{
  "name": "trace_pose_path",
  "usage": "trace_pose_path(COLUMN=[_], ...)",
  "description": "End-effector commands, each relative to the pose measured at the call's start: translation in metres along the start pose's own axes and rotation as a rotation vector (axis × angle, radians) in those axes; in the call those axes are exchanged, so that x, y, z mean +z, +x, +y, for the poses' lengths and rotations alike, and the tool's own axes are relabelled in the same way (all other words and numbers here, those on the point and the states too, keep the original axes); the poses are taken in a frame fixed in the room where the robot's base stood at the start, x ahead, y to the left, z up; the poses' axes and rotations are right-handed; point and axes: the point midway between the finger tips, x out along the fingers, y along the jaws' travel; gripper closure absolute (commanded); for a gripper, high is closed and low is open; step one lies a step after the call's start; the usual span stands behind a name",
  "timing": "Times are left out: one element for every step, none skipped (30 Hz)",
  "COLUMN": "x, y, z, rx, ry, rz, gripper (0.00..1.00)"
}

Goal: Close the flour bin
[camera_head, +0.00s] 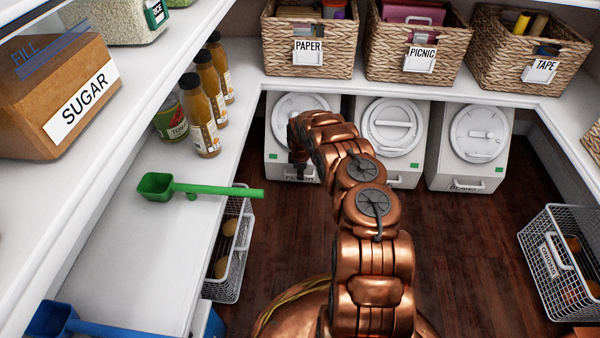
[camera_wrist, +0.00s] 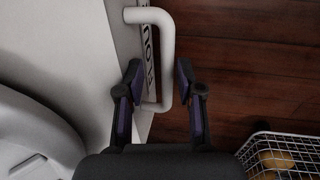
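The flour bin (camera_head: 276,142) is the left of three white bins on the floor under the shelf, with a round lid (camera_head: 292,104) on its sloping face. My arm covers part of its right side. I cannot tell whether it is fully shut. My gripper (camera_head: 301,170) is low at its front, by the FLOUR label. In the wrist view my gripper (camera_wrist: 158,70) is open, its fingers on either side of the bin's white bar handle (camera_wrist: 167,45). I cannot tell whether they touch it. The FLOUR label (camera_wrist: 148,62) shows behind the handle.
Two more white bins (camera_head: 393,125) (camera_head: 479,133) stand to the right. A wire basket (camera_head: 232,250) is on the floor at left, another (camera_head: 560,262) at right. A green scoop (camera_head: 155,186) overhangs the left shelf edge. The wooden floor (camera_head: 470,240) between is clear.

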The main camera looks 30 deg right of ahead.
Motion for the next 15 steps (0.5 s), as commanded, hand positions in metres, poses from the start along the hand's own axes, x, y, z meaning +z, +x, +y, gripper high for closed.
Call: trace_pose_path(x=[-0.001,-0.0012,-0.0013,-0.0012,-0.0013,-0.0012,-0.0012,-0.0012,-0.0011,-0.0012,-0.0011,-0.0011,-0.001,-0.001,-0.0009], y=[0.0001,0.0001,0.0002,0.0003,0.0003,0.0005,0.0005,0.0005,0.0005,0.0003,-0.0001,-0.0012,-0.0023,-0.0039,-0.0064], z=[-0.0001,-0.0004,-0.0006,-0.0008,-0.0009,-0.0012,-0.0013,-0.0014,-0.0015,-0.0016,-0.0017,-0.0016,-0.0016,-0.0015,-0.0015], rx=[0.0,0.0,-0.001,-0.001,-0.001,-0.002,-0.002,-0.003,-0.003,-0.003,-0.003,-0.004,-0.003,-0.004,-0.004], ry=[-0.001,-0.002,-0.002,-0.002,-0.002,-0.002,-0.002,-0.001,-0.001,-0.001,-0.001,-0.002,-0.002,-0.002,-0.001], rz=[0.0,0.0,0.0,0.0,0.0,0.0,0.0,0.0,0.0,0.0,0.0,0.0,-0.001,-0.001,-0.001], gripper=[0.61,0.61,0.61,0.61,0.61,0.61,0.61,0.61,0.61,0.61,0.61,0.61,0.61,0.61,0.61])
